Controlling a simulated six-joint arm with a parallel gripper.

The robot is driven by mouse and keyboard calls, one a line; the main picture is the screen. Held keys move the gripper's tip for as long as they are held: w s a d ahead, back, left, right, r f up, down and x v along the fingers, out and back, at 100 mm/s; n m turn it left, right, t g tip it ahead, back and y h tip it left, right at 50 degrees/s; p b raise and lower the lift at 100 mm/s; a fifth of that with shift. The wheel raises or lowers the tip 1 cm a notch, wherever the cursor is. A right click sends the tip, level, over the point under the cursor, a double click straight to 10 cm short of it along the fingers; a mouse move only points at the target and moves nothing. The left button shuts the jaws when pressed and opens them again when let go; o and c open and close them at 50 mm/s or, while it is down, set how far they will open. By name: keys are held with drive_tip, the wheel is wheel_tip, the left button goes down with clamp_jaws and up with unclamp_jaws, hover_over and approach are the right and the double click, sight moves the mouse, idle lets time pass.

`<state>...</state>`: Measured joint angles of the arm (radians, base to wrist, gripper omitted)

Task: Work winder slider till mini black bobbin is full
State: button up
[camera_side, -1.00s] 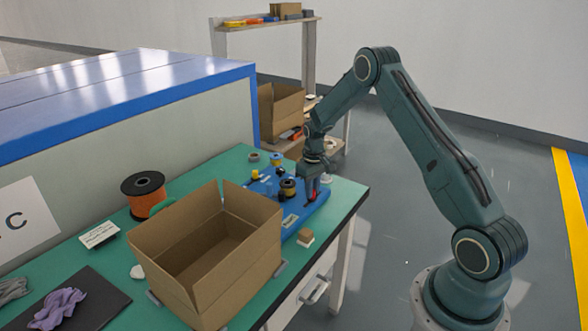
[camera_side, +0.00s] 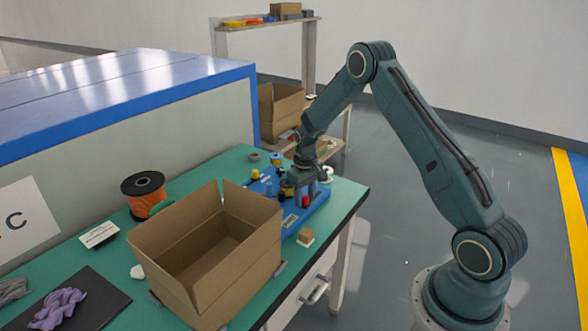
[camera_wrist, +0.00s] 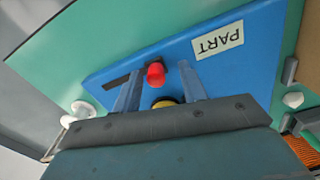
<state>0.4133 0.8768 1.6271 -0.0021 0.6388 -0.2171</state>
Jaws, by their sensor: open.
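The blue winder base (camera_side: 299,218) sits on the green table. Its red slider knob (camera_side: 305,201) shows beside my gripper (camera_side: 305,190). In the wrist view, the red knob (camera_wrist: 155,73) is at the end of a dark slot, between my two open fingers (camera_wrist: 160,70) or just past their tips. I cannot tell whether they touch it. A small dark bobbin with yellow (camera_side: 287,189) stands close to my gripper and is partly hidden. In the wrist view, only a yellow-and-dark round top (camera_wrist: 164,102) shows between the fingers. How full the bobbin is cannot be told.
An open cardboard box (camera_side: 180,262) stands left of the winder. A large orange spool (camera_side: 146,195) is behind it. A small block (camera_side: 305,237) lies near the front table edge.

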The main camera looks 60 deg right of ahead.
sight(306, 197)
drive_tip(key=shift+r, duration=0.15)
wheel_tip(306, 197, up, 14)
drive_tip(key=shift+f, duration=0.2)
idle(0.4)
drive_tip(key=shift+d, duration=0.25)
drive_tip(key=shift+f, duration=0.1)
wheel_tip(306, 197, down, 13)
drive_tip(key=shift+f, duration=0.2)
idle(0.8)
clamp_jaws()
